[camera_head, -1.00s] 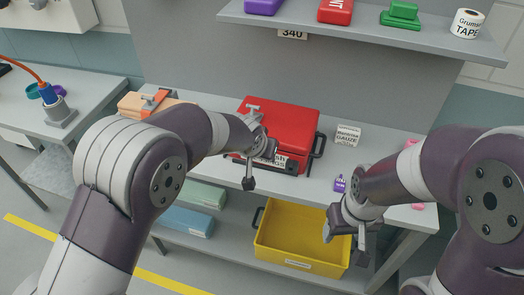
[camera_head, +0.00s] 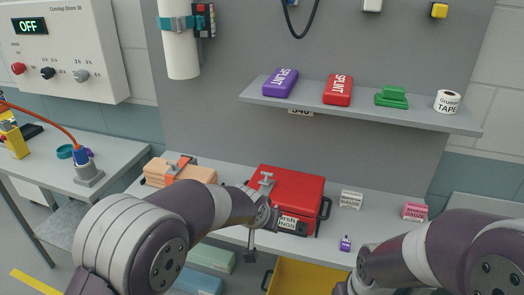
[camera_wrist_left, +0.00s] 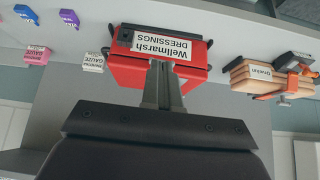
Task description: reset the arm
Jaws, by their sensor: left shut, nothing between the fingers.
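My left arm comes in from the left in the head view, and its gripper (camera_head: 250,252) is in front of the red case (camera_head: 290,192). The left fingers (camera_wrist_left: 163,85) show in the left wrist view, shut and empty, overlapping the lower edge of the red case (camera_wrist_left: 158,72), which is labelled "Wellmarsh Dressings" and appears upside down there. I cannot tell whether they touch it. My right arm comes in at the lower right of the head view; its gripper is below the frame edge.
A strapped tan bundle (camera_head: 182,172) sits left of the case. White (camera_head: 351,200) and pink (camera_head: 414,212) gauze boxes and a purple item (camera_head: 346,243) lie right. A yellow bin (camera_head: 303,276) is below. The upper shelf (camera_head: 360,111) holds splints and tape.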

